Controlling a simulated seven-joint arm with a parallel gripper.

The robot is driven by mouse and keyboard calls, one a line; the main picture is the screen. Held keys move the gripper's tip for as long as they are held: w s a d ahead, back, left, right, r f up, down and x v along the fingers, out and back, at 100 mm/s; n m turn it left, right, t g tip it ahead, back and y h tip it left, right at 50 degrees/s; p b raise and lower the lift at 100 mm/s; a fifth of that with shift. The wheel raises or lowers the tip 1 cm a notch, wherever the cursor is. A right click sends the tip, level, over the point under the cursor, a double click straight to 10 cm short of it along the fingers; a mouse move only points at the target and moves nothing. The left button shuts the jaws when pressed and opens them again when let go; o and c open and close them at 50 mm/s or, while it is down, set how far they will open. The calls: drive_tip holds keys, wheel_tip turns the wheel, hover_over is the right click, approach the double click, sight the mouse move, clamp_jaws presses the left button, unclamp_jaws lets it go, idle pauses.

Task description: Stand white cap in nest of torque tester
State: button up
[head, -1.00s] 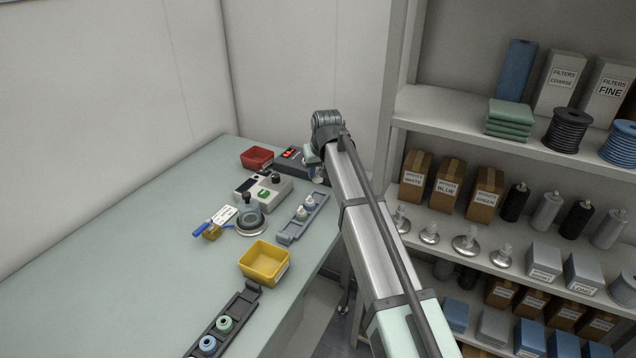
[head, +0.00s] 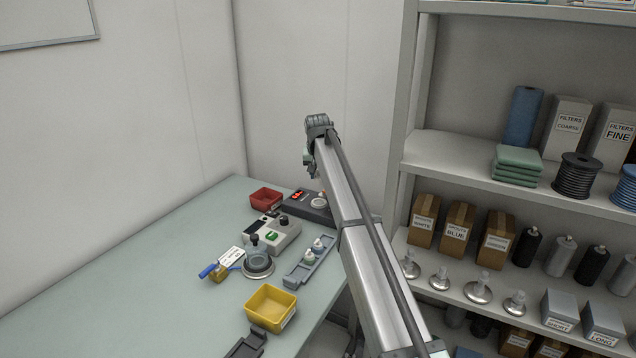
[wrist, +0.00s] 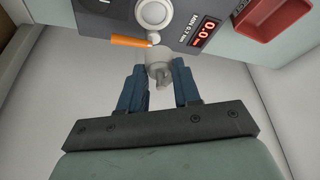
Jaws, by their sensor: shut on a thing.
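My gripper (wrist: 160,86) shows in the wrist view with its two blue fingers on either side of a small greyish-white piece. I take this piece to be the white cap (wrist: 158,70); its far side is hard to make out. The torque tester (head: 309,207) is a dark box at the back of the bench with a red lit display. Its pale round nest (head: 320,200) also shows at the top of the wrist view (wrist: 153,12), beyond the held piece. In the head view my arm ends above the tester and the fingers are hidden.
An orange bar (wrist: 131,41) lies beside the nest in the wrist view. A red bin (head: 265,199), a grey instrument box (head: 272,234), a rail with small caps (head: 308,266) and a yellow bin (head: 271,307) stand nearby. The left bench is clear.

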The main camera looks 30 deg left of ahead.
drive_tip(key=shift+s+d+f+m, duration=0.1)
drive_tip(key=shift+m, duration=0.3)
drive_tip(key=shift+f, duration=0.1)
drive_tip(key=shift+f, duration=3.2)
drive_tip(key=shift+f, duration=0.3)
drive_tip(key=shift+f, duration=0.3)
